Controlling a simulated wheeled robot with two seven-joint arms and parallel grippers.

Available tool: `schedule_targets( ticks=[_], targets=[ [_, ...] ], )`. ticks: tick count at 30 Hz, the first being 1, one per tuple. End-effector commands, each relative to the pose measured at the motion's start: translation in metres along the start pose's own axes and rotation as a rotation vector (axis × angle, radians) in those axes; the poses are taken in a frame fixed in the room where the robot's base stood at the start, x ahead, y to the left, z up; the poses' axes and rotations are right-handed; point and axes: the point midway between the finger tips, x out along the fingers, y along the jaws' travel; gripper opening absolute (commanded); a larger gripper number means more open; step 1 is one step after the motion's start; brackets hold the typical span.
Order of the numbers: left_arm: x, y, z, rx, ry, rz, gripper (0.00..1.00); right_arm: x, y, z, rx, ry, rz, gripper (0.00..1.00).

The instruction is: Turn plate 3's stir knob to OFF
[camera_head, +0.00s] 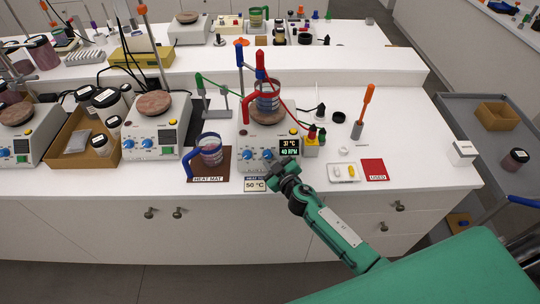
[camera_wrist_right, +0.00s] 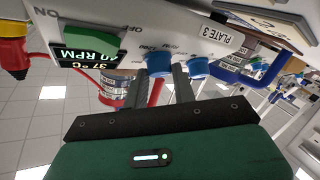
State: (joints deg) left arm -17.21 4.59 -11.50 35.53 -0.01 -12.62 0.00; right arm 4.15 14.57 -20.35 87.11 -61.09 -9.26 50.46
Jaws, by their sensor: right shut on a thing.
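Plate 3 (camera_head: 243,174) is a white hot plate with a beaker (camera_head: 268,98) in a red holder on its round top. Its display (camera_head: 289,147) reads 37 °C and 40 RPM. Two blue knobs are on its front panel. My right gripper (camera_wrist_right: 163,82) is shut on the knob nearer the display, the stir knob (camera_wrist_right: 158,61), with one finger on each side. The other blue knob (camera_wrist_right: 198,68) is beside the fingers. In the head view my right gripper (camera_head: 286,172) reaches the panel from the front right. The knob's pointer direction is unclear. My left gripper is not in view.
A green rocker switch (camera_wrist_right: 93,40) marked ON and OFF is beside the display. A beaker with a blue handle (camera_head: 209,152) stands on the heat mat at left. A 50 °C card (camera_head: 255,185) is at the front edge. A tray (camera_head: 344,172) and red USED mat (camera_head: 375,169) lie right.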

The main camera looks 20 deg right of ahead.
Motion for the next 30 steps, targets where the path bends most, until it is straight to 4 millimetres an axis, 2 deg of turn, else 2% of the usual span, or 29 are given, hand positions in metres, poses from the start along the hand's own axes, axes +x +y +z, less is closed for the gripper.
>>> schedule_targets(
  ticks=[1,9,25,26,28,29,30],
  targets=[
    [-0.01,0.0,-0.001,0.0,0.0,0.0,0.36,0.0,0.004,-0.004,-0.021,-0.001,-0.019,0.04],
    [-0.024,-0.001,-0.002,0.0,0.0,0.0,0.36,0.0,0.004,-0.002,-0.093,-0.001,-0.089,0.04],
    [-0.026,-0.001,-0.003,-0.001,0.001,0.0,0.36,0.0,0.003,0.0,-0.111,-0.001,-0.106,0.04],
    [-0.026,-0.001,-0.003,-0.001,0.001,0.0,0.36,0.0,0.003,0.0,-0.111,-0.001,-0.106,0.31],
    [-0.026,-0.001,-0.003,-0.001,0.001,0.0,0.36,0.0,0.002,0.0,-0.111,-0.001,-0.106,0.44],
    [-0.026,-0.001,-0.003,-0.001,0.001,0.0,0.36,0.0,0.002,0.0,-0.111,-0.001,-0.106,0.49],
    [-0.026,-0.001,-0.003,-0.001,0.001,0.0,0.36,0.0,0.002,0.0,-0.111,-0.001,-0.106,0.49]
  ],
)
